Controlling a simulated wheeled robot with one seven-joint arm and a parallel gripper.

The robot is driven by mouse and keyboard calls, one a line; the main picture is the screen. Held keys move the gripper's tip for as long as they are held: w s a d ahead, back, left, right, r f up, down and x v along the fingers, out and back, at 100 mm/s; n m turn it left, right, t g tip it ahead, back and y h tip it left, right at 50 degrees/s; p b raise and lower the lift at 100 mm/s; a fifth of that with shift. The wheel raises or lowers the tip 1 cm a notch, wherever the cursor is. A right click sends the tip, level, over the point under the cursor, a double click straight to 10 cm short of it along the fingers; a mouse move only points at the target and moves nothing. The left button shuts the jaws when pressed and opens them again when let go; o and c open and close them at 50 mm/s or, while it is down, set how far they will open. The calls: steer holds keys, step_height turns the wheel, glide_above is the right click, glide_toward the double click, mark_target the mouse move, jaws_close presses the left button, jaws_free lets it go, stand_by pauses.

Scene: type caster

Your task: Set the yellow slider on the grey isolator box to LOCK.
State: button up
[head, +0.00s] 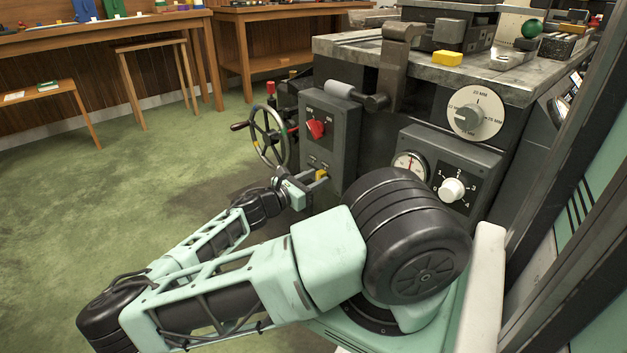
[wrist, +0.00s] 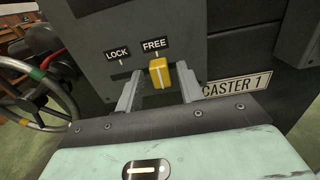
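The grey isolator box (head: 343,133) is fixed to the front of the machine; its lower face fills the top of the wrist view (wrist: 185,35). The yellow slider (wrist: 159,73) sits below the FREE label (wrist: 154,45). The LOCK label (wrist: 117,54) is to its left. The slider also shows small in the head view (head: 321,174). My gripper (wrist: 158,88) is open at the box's lower face. One finger is left of the slider with a gap, the other is close on its right; I cannot tell whether that one touches.
A spoked handwheel (head: 268,137) stands just left of the box. A red knob (head: 316,129) is higher on the box. A panel with a gauge (head: 409,166) and white dial knob (head: 452,190) is at the right. Green floor lies open at the left.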

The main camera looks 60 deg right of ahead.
jaws_close()
steer(key=w+p, duration=0.1)
steer(key=w, duration=0.1)
steer(key=w+d+p, duration=0.1)
steer(key=w, duration=0.1)
steer(key=shift+w+d, duration=0.15)
steer(key=shift+d, duration=0.05)
steer(key=shift+w+d, duration=0.1)
steer(key=shift+w, duration=0.5)
steer(key=shift+o, duration=1.2)
jaws_free()
steer(key=p+v, duration=0.2)
steer(key=v, duration=1.5)
steer(key=shift+a+p, duration=0.2)
steer(key=shift+p, duration=0.1)
steer(key=shift+s, duration=0.15)
